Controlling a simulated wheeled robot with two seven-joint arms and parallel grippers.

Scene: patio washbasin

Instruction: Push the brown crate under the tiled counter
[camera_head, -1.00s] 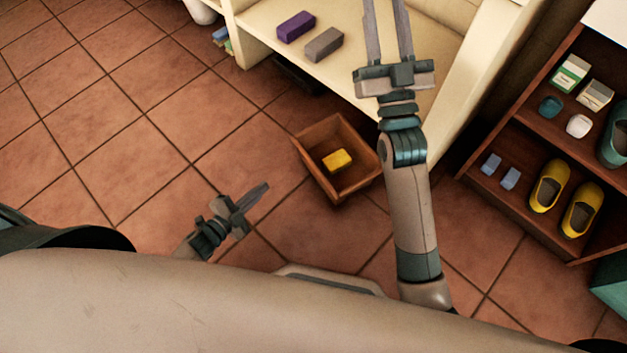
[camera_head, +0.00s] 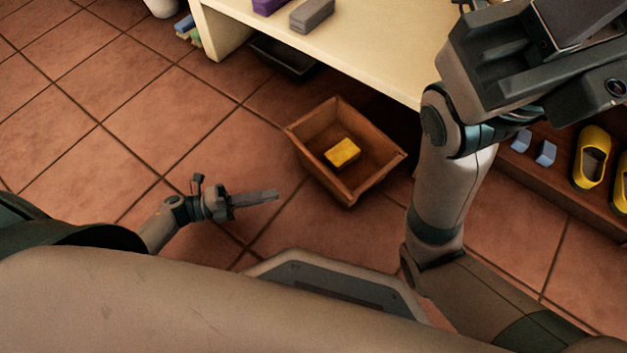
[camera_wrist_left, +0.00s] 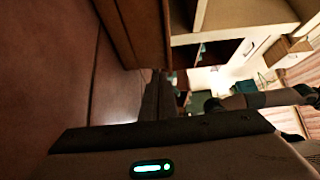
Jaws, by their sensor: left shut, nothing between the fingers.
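The brown crate (camera_head: 375,185) stands on the tiled floor in front of the cream counter (camera_head: 350,40), with a yellow block (camera_head: 342,153) inside. Its far side is close to the counter's front edge in the picture. My left gripper (camera_head: 277,194) is shut and empty, low over the floor just left of the crate, its fingers pointing at the crate's near left side with a small gap. In the left wrist view the shut fingers (camera_wrist_left: 155,98) point toward a brown wooden wall, which looks like the crate (camera_wrist_left: 132,28). My right gripper's body (camera_head: 540,60) is at upper right; its fingers cannot be made out.
A dark tray (camera_head: 283,58) lies under the counter, left of the crate. Purple (camera_head: 268,5) and grey (camera_head: 312,14) blocks are on the counter's surface. A brown shelf with yellow shoes (camera_head: 592,157) is at right. Floor at left is open.

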